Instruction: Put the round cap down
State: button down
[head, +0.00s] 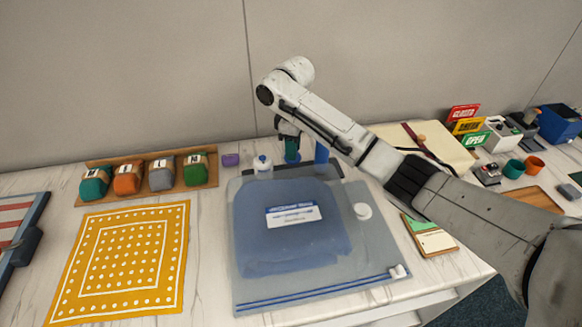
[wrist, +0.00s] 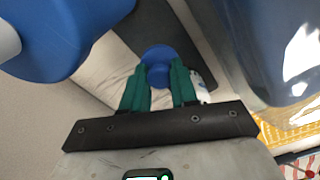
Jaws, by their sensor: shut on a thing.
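My gripper (wrist: 158,85) has green fingers and is shut on a round blue cap (wrist: 158,62). In the head view my gripper (head: 291,152) points down behind the far edge of a translucent blue bag (head: 290,250); the cap cannot be made out there. The bag lies flat at the middle of the table, with a white label (head: 293,214). A blue upright thing (head: 321,154) stands just right of my gripper, and a large blue body (wrist: 70,35) fills the wrist view's upper left.
A small white bottle (head: 262,163) stands left of my gripper. Several coloured bags sit on a wooden rack (head: 205,160) at the left. A yellow dotted cloth (head: 120,262) lies in front of it. A notepad (head: 430,236) is right of the bag. The wall is close behind.

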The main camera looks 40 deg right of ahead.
jog(key=shift+f, duration=3.3)
jog(key=shift+f, duration=0.1)
jog(key=c, duration=0.9)
grip_release()
jog(key=shift+o, duration=0.2)
notch_tip(320, 180, up, 12)
jog(key=shift+r, duration=0.15)
